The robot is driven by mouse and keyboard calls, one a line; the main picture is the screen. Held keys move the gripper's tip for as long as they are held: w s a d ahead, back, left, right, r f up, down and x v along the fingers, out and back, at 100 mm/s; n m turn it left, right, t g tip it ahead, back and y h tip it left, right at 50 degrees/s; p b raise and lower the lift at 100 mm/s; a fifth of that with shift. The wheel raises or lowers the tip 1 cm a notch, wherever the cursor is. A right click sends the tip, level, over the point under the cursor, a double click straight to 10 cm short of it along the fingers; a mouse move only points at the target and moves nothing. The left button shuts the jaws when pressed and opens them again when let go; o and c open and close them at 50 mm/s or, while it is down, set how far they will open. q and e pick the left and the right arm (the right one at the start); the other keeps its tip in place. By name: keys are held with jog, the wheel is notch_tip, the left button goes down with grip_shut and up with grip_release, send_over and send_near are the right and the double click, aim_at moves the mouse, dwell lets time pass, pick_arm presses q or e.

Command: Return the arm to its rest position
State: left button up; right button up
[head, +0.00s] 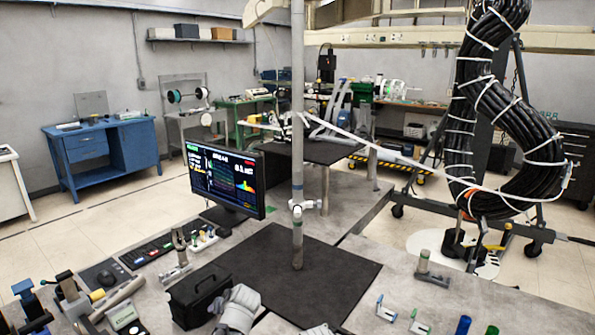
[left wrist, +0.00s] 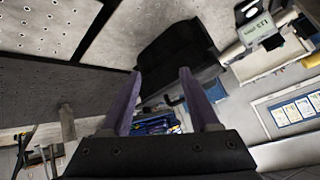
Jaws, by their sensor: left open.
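My left gripper (left wrist: 160,75) shows in the left wrist view with its two purple fingers apart and nothing between them. A black case (left wrist: 182,45) lies beyond the fingertips in that view, apart from them as far as I can tell. The same case (head: 200,296) sits at the front of the bench in the head view. My right gripper is not in view.
A grey bench (head: 350,225) carries a dark mat (head: 335,270) with an upright pole (head: 297,150). A monitor (head: 226,180), keyboard (head: 146,252) and small tools stand left. Blue and green clips (head: 418,322) lie front right. A black cable coil (head: 490,110) hangs at right.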

pick_arm(q)
jog(key=s+d+f+m+g+h, duration=0.1)
jog(key=s+d+f+g+h, duration=0.15)
jog(key=s, duration=0.65)
jog(key=s+d+f+m+g+h, duration=0.2)
jog(key=s+f+g+h, duration=0.15)
jog(key=s, duration=0.55)
jog(key=s+d+m+y, duration=0.1)
jog(key=s+d, duration=0.2)
jog(key=d, duration=0.2)
jog(key=s+d+m+g, duration=0.1)
jog(key=s+d+m, duration=0.1)
jog(key=d, duration=0.4)
jog(key=shift+s+y, duration=0.4)
jog(key=shift+s, duration=0.15)
jog(key=shift+f, duration=0.1)
